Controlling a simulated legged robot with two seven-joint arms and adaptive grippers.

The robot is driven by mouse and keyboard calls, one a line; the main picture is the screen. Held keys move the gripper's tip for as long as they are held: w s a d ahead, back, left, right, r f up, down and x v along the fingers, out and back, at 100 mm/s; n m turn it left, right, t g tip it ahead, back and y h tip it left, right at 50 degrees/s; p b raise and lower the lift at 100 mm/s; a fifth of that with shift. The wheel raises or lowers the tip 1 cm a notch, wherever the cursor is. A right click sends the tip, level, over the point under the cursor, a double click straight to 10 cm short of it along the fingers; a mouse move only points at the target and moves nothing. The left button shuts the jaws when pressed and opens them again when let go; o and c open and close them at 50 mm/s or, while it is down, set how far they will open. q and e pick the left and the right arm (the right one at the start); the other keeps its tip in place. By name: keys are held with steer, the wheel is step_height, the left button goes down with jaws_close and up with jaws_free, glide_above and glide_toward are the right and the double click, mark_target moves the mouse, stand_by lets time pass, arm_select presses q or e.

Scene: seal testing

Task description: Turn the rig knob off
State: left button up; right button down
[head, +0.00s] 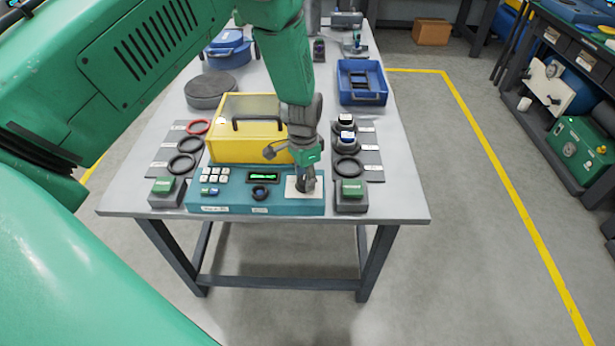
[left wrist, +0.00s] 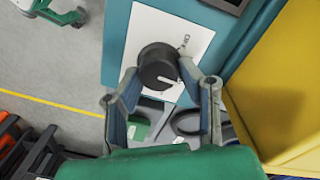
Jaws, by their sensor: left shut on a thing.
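The black rig knob (left wrist: 155,62) sits on a white plate (left wrist: 145,28) at the right end of the teal rig panel (head: 225,203). A white pointer mark on its face points to the lower right in the left wrist view, and small markings lie beside it on the plate. My left gripper (head: 304,185) comes down over the knob and largely hides it in the head view. In the left wrist view the fingers (left wrist: 162,76) lie on both sides of the knob, shut on it. My right gripper is not in view.
A yellow box with a clear lid (head: 222,145) and dark handle stands just behind the panel. A lit green display (head: 263,176), white buttons and a smaller dark dial (head: 260,193) share the panel. Blocks with green tops (head: 351,190) flank it. Rings lie on grey mats.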

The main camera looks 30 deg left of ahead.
mark_target(302, 180)
arm_select(q)
steer(key=n, duration=0.4)
steer(key=s+n+p, duration=0.1)
steer(key=n, duration=0.1)
steer(key=shift+a+f+n, duration=0.1)
steer(key=shift+f+n, duration=0.15)
steer(key=shift+n, duration=0.05)
steer(key=n, duration=0.6)
steer(key=shift+p, duration=0.3)
steer(key=shift+o, duration=0.2)
steer(key=o, duration=1.1)
steer(key=shift+c, duration=0.2)
steer(key=shift+o, duration=0.2)
steer(key=shift+w, duration=0.15)
steer(key=shift+w+r, duration=0.1)
steer(key=shift+r, duration=0.05)
steer(key=shift+r, duration=0.25)
step_height(302, 180, up, 11)
steer(key=shift+a, duration=0.15)
